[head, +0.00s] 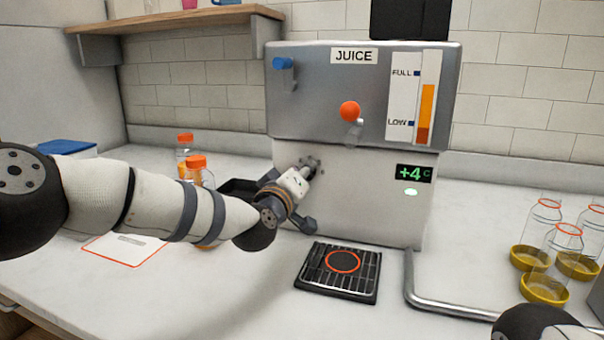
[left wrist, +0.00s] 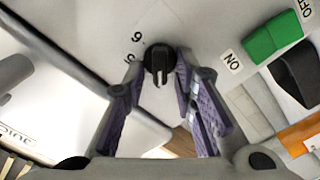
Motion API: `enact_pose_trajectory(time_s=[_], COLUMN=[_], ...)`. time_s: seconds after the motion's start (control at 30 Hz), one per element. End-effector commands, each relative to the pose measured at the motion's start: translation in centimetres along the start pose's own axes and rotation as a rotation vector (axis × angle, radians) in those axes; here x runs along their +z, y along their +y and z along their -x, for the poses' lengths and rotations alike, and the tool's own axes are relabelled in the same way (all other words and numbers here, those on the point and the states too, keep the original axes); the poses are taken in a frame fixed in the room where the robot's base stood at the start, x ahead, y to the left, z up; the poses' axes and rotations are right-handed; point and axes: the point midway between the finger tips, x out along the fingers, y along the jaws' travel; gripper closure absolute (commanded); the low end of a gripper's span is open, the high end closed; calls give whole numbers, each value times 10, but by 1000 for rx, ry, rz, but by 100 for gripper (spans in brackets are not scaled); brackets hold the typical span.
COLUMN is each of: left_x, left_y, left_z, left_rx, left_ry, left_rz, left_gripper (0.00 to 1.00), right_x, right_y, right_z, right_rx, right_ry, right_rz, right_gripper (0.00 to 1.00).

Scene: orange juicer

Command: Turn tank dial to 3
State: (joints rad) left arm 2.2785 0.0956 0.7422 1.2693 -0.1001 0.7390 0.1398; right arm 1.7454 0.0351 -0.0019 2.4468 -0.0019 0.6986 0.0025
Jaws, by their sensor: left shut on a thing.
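The juice machine (head: 350,200) stands at the back middle of the counter in the head view. My left gripper (head: 311,167) reaches its lower front panel from the left. In the left wrist view the black tank dial (left wrist: 159,60) sits on the light panel, with numbers printed beside it; I can make out a 6 or 9, the others are unclear. My left gripper (left wrist: 165,78) has its purple fingers on either side of the dial and is shut on it. In the head view the gripper hides the dial. My right gripper is not in view.
A green switch (left wrist: 272,38) with ON and OFF labels is beside the dial. A drip grate (head: 338,272) lies before the machine. Orange-capped bottles (head: 196,172) stand behind my left arm. Glass bottles (head: 562,250) in yellow holders and a metal rail (head: 440,306) are at right.

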Motion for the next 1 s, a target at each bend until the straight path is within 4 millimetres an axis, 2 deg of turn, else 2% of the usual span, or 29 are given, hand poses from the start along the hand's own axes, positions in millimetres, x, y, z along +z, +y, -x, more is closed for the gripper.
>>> enact_pose_trajectory(time_s=[0.33, 0.43, 0.57, 0.8, 1.0], left_x=[1, 1, 1, 1, 1], left_y=[0, 0, 0, 0, 0], left_z=[1, 9, 35, 94, 118], left_rx=[0, 0, 0, -1, 0], left_ry=[-2, -4, -5, -4, -2], left_rz=[-1, -1, -1, -1, -1], left_gripper=[69, 69, 69, 69, 69], right_x=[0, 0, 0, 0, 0], right_y=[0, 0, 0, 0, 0], right_z=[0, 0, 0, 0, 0], right_rx=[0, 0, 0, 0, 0], right_ry=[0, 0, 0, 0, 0], right_rz=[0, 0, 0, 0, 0], right_gripper=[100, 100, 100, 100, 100])
